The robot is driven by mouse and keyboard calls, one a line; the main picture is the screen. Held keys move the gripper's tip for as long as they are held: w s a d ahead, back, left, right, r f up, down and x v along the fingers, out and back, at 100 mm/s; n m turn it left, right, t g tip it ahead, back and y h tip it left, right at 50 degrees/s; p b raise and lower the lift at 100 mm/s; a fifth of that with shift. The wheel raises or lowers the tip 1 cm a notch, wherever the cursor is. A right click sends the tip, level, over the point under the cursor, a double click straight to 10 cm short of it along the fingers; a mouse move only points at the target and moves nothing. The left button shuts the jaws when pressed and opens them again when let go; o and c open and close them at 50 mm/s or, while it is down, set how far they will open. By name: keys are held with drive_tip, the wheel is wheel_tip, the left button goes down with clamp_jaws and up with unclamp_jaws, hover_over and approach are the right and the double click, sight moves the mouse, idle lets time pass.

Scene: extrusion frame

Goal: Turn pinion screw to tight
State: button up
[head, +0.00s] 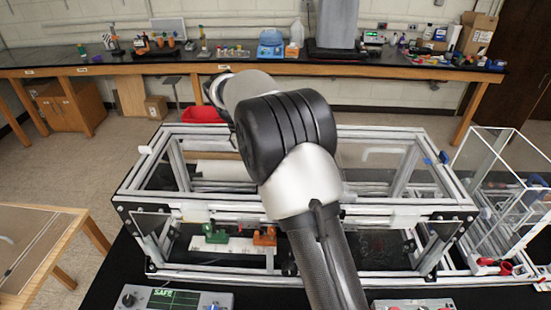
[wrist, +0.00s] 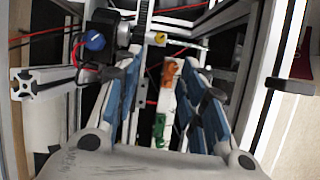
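In the wrist view my gripper (wrist: 163,70) has its two blue-padded fingers spread apart with a clear gap and nothing between the pads. Just beyond the fingertips is a small silver cylinder with a yellow end (wrist: 156,38), beside a dark toothed strip (wrist: 145,14). It may be the pinion screw, but I cannot tell for sure, nor how tight it is. In the head view my arm crosses the middle of the extrusion frame (head: 393,211) and hides my gripper and that area.
A blue knob (wrist: 95,41) on a dark block with red wires is left of the fingertips. An orange clamp (head: 264,237) and a green clamp (head: 215,233) sit low inside the frame. A clear box (head: 500,195) stands at right. A control box reading SAFE (head: 176,299) is in front.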

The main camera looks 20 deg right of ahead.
drive_tip(key=s+a+r+m+t+y, duration=0.2)
drive_tip(key=s+r+m, duration=0.4)
drive_tip(key=s+r, duration=0.8)
drive_tip(key=shift+s+a+r+t, duration=0.25)
drive_tip(key=shift+a+t, duration=0.2)
drive_tip(key=shift+t, duration=0.25)
